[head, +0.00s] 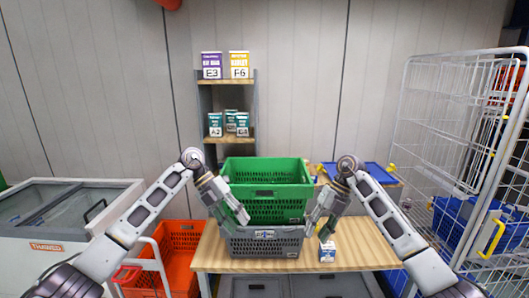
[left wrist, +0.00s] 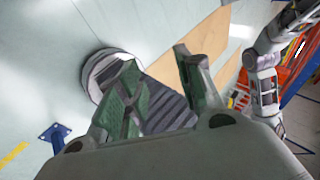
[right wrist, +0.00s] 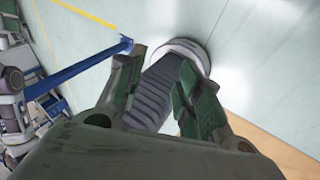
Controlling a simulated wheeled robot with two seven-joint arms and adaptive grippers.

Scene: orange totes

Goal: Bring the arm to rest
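My left gripper (head: 240,215) hangs in front of the left side of the stacked baskets, pointing down. In the left wrist view its fingers (left wrist: 155,85) are spread apart with nothing between them. My right gripper (head: 320,222) hangs at the right side of the baskets, above the table. In the right wrist view its fingers (right wrist: 165,85) are also apart and empty. Both arms come in from the lower corners, with the elbows bent up near the baskets. Whether either gripper touches a basket is not clear.
A green basket (head: 265,192) sits on a grey basket (head: 264,246) on a wooden table (head: 345,256). A small blue-and-white box (head: 327,252) stands right of them. Behind is a shelf (head: 228,151) with boxes. An orange tote (head: 181,240) and freezer (head: 60,215) are left, a wire cage (head: 440,130) right.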

